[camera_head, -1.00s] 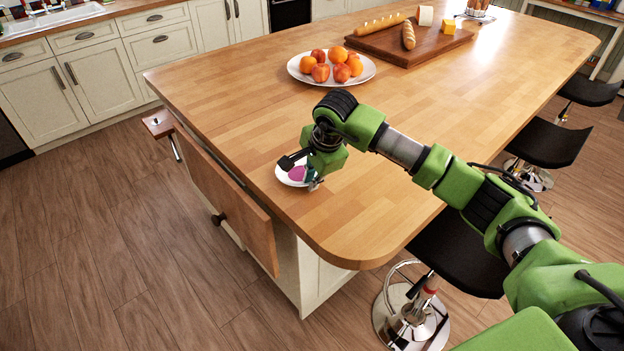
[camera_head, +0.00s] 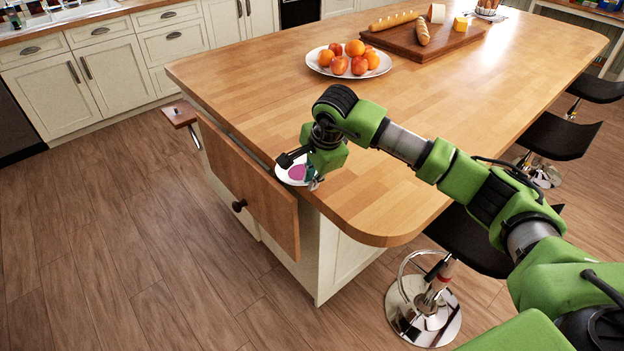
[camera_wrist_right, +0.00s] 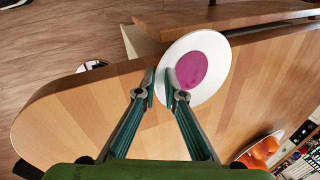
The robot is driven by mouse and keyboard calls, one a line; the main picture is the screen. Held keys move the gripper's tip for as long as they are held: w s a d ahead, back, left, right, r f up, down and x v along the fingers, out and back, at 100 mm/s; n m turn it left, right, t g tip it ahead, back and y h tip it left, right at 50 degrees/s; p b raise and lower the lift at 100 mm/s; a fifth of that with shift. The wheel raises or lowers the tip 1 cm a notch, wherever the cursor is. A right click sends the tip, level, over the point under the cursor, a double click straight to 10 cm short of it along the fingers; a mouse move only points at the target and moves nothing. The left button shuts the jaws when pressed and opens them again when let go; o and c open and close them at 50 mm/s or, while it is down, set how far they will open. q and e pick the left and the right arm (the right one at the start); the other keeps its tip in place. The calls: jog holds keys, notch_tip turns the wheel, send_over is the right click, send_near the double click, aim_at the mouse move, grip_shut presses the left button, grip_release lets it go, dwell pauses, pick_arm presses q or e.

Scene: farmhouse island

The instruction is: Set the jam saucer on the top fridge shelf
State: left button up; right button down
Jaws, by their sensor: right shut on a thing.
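The jam saucer (camera_head: 283,168) is a small white plate with a round magenta patch of jam. My right gripper (camera_head: 312,178) is shut on its rim, at the near left edge of the wooden island. In the right wrist view the saucer (camera_wrist_right: 212,50) lies level at the fingertips of the gripper (camera_wrist_right: 163,85), over the island's edge strip. I cannot tell how far it is above the wood. The fridge and its shelves are not in view. My left gripper is not in view.
The island top (camera_head: 270,100) holds a plate of fruit (camera_head: 313,62) and a cutting board (camera_head: 400,42) with bread and cheese. An open wooden panel (camera_head: 250,190) stands out from the island's left side. Black stools (camera_head: 480,240) line the right. The floor (camera_head: 110,230) at left is clear.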

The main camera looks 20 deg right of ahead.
jog(key=shift+s+a, duration=0.2)
jog(key=shift+a, duration=0.2)
jog(key=c, duration=2)
grip_release()
jog(key=shift+w+d+f, duration=0.1)
jog(key=shift+c, duration=0.2)
jog(key=v, duration=1.2)
